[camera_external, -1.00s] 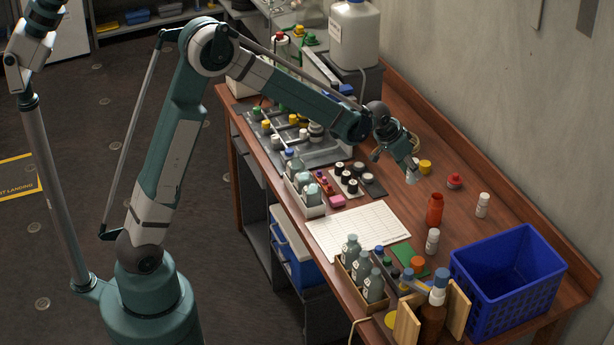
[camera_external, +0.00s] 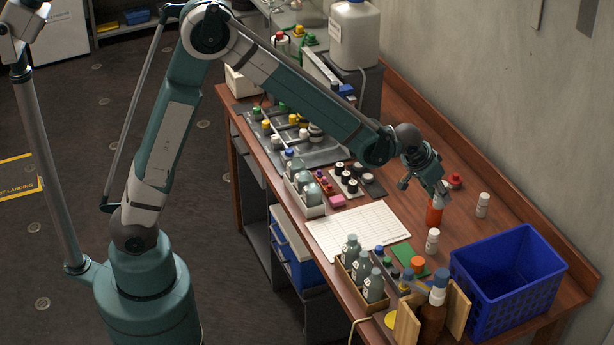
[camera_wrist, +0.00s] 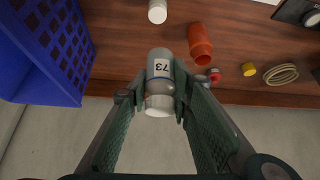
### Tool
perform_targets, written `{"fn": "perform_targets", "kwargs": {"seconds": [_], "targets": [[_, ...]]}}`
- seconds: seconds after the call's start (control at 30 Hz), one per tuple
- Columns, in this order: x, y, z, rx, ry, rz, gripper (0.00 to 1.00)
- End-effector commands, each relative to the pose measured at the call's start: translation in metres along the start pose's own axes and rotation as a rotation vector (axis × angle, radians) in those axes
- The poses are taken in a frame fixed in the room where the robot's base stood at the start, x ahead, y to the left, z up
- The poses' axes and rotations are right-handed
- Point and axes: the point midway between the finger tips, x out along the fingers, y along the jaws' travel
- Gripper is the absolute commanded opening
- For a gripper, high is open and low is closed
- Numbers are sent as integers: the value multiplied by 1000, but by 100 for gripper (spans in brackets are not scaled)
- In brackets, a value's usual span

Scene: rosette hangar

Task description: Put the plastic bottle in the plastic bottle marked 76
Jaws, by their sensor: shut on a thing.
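My gripper (camera_external: 443,191) is above the bench in the external view, over the red-orange bottle (camera_external: 434,216) and partly covering it. In the wrist view, my gripper (camera_wrist: 159,88) is shut on a pale plastic bottle (camera_wrist: 161,67) with a white end and a label that seems to read 73, turned sideways. The red-orange bottle (camera_wrist: 200,44) is to its right there. A white bottle (camera_external: 432,240) stands in front of it, and another (camera_external: 482,205) stands near the wall. No label reading 76 can be made out.
A blue crate (camera_external: 462,278) stands at the bench's right end. A red cap (camera_external: 455,181) lies by the wall; a yellow cap (camera_wrist: 249,69) and a coil (camera_wrist: 281,74) show in the wrist view. A wooden rack (camera_external: 344,279) of bottles and a paper sheet (camera_external: 357,231) lie in front.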

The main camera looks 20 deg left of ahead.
Motion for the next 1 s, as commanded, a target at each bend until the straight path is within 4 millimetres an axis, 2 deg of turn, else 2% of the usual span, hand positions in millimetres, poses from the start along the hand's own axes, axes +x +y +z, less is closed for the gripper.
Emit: {"fn": "perform_targets", "kwargs": {"seconds": [0.13, 0.57, 1.0], "targets": [[-3, 6, 1, -2, 2, -1, 11], [0, 6, 2, -3, 2, -1, 11], [40, 6, 27, -2, 2, -1, 11]]}}
